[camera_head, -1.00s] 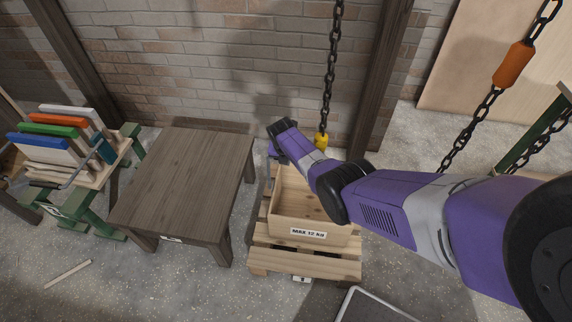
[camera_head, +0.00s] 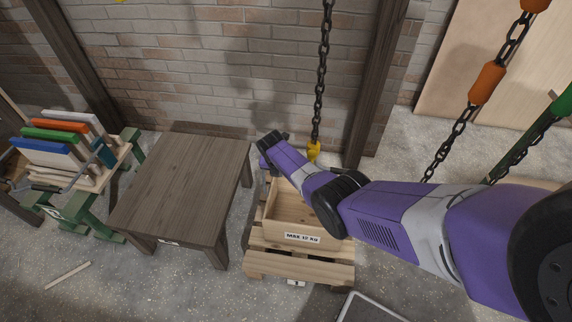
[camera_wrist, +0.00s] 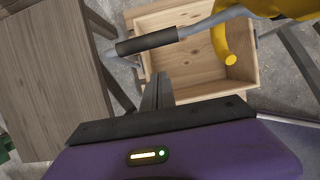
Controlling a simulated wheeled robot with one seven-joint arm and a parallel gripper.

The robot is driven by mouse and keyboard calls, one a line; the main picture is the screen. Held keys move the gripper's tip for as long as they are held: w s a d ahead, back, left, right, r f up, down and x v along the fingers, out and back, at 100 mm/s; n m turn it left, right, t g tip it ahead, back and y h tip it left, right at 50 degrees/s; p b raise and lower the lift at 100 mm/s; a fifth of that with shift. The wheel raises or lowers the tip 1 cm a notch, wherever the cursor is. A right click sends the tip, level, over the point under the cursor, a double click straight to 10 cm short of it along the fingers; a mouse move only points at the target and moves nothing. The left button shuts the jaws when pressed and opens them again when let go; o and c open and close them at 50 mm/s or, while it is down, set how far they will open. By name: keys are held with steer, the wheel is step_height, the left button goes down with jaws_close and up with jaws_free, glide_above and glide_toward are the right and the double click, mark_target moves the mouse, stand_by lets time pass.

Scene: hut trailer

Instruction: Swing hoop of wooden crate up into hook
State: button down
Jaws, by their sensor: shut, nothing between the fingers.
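The wooden crate (camera_head: 290,237), with a "MAX 12 KG" label, stands on a pallet; it also shows in the wrist view (camera_wrist: 215,93). Its hoop (camera_wrist: 200,27), a grey bar with a dark grip sleeve, is raised over the crate in the wrist view. The yellow hook (camera_head: 314,152) hangs from a chain above the crate. In the wrist view the hook (camera_wrist: 219,42) overlaps the hoop; I cannot tell whether the bar rests in it. My gripper (camera_wrist: 158,82) is shut and empty, just below the sleeve, apparently not holding it. My arm hides it in the head view.
A wooden table (camera_head: 185,185) stands close left of the pallet (camera_head: 290,270). A trestle (camera_head: 75,205) with coloured boards is farther left. The chain (camera_head: 323,80) hangs before the brick wall near a wooden post (camera_head: 375,90). Another chain (camera_head: 450,145) hangs at the right.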

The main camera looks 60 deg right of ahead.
steer(key=w+d+r, duration=0.2)
steer(key=d+r, duration=0.3)
steer(key=r, duration=0.2)
steer(key=shift+w+r, duration=0.15)
steer(key=shift+r, duration=0.2)
